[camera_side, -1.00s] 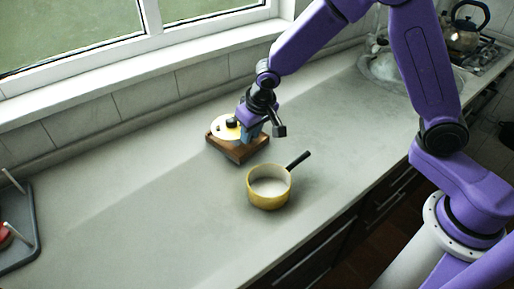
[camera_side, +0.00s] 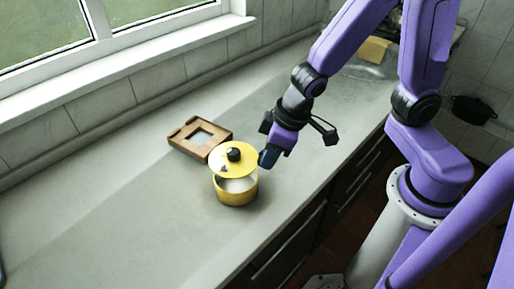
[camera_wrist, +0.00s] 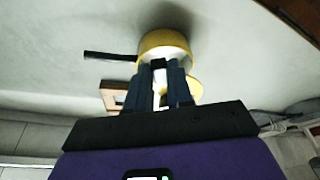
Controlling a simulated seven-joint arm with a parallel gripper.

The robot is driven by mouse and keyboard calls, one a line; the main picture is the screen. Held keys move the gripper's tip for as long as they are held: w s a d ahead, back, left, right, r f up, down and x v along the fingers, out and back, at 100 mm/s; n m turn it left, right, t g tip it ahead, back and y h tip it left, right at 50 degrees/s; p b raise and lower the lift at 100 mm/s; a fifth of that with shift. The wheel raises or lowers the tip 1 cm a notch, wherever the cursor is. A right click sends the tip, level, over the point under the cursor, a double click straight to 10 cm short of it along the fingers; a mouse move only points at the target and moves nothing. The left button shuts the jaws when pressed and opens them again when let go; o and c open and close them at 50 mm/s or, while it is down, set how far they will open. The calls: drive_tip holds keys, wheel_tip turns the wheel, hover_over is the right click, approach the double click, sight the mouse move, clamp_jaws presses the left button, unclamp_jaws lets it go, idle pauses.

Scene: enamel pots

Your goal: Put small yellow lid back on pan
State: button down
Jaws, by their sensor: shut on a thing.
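The small yellow lid (camera_side: 228,161) with its black knob (camera_side: 234,154) is over the yellow pan (camera_side: 236,192) in the side view. A gap shows the pan's pale inside below the lid's front edge, so the lid is not flush on the rim. My gripper (camera_side: 266,158) is shut on the lid's right edge. In the wrist view, my gripper's fingers (camera_wrist: 164,70) partly hide the lid (camera_wrist: 192,90), and the pan (camera_wrist: 165,41) is beyond them. The pan's dark handle (camera_wrist: 110,56) points left there; in the side view it is hidden.
An empty square wooden stand (camera_side: 183,150) with a central opening is behind and left of the pan; it also shows in the wrist view (camera_wrist: 108,98). The window wall runs behind.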

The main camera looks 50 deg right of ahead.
drive_tip(key=shift+s+f, duration=0.1)
drive_tip(key=shift+f, duration=2.05)
drive_tip(key=shift+f, duration=0.65)
drive_tip(key=c, duration=0.9)
unclamp_jaws()
drive_tip(key=v, duration=1.7)
drive_tip(key=s+d+f+n+g, duration=0.1)
drive_tip(key=s+d+n, duration=0.1)
drive_tip(key=s, duration=0.1)
drive_tip(key=s+d+f+n+h, duration=0.1)
drive_tip(key=s+d+n, duration=0.1)
drive_tip(key=s+d, duration=0.1)
drive_tip(key=s+d+f+n+g, duration=0.1)
drive_tip(key=s+d+f+n, duration=0.1)
drive_tip(key=s+d, duration=0.1)
drive_tip(key=shift+s+d+g, duration=0.2)
drive_tip(key=shift+g, duration=0.1)
